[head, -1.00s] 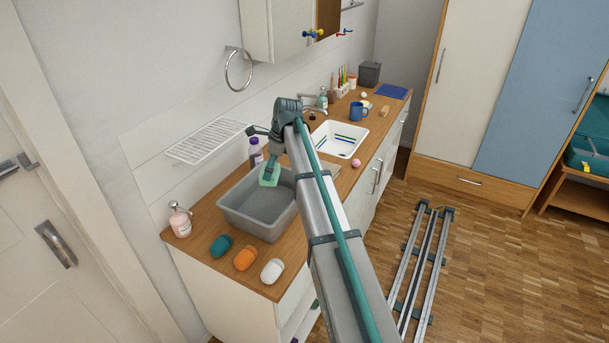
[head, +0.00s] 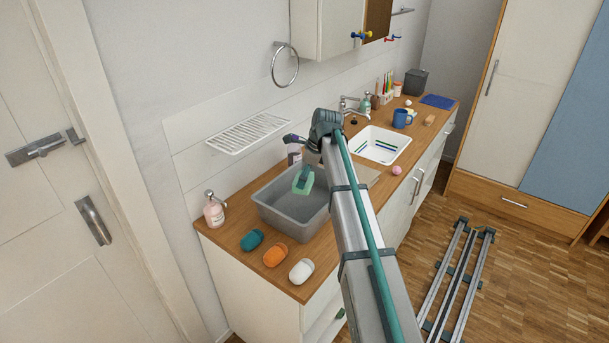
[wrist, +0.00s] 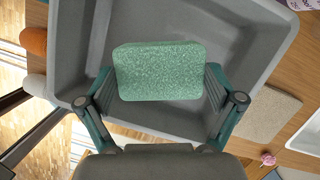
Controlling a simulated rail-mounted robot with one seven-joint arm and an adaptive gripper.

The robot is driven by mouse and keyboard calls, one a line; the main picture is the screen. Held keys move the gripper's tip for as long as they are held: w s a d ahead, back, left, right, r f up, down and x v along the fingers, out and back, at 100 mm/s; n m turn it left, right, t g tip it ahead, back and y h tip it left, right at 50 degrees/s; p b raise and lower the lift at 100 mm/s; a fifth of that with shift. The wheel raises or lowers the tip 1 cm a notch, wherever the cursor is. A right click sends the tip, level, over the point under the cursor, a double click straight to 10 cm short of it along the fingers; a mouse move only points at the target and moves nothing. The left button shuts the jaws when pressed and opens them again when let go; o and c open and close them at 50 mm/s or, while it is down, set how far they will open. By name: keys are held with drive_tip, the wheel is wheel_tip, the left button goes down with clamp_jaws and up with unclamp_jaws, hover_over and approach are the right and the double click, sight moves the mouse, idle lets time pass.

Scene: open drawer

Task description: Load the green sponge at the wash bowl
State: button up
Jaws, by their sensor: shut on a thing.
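The green sponge (head: 306,181) is held in my gripper (head: 303,180) above the grey wash bowl (head: 283,222). In the wrist view, the sponge (wrist: 160,70) is a pale green, rounded block with my gripper's teal fingers (wrist: 158,84) shut on its left and right sides. The bowl's grey inside and rim (wrist: 262,22) show behind and around it in the wrist view. The bowl stands on the wooden counter. I cannot tell exactly how high the sponge is above the bowl's floor.
Teal (head: 251,240), orange (head: 275,257) and white (head: 301,271) rounded items line the counter's front left. A pink soap dispenser (head: 214,211) stands left of the bowl, and a purple-topped bottle (head: 294,152) behind it. The sink (head: 380,146) is to the right.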

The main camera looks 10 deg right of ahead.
drive_tip(key=shift+f+b, duration=0.45)
drive_tip(key=shift+f, duration=2.9)
drive_tip(key=shift+r+p, duration=3.5)
drive_tip(key=shift+r, duration=1.45)
drive_tip(key=shift+r, duration=0.1)
drive_tip(key=shift+r+p, duration=1.5)
drive_tip(key=shift+r, duration=0.45)
drive_tip(key=shift+f, duration=0.1)
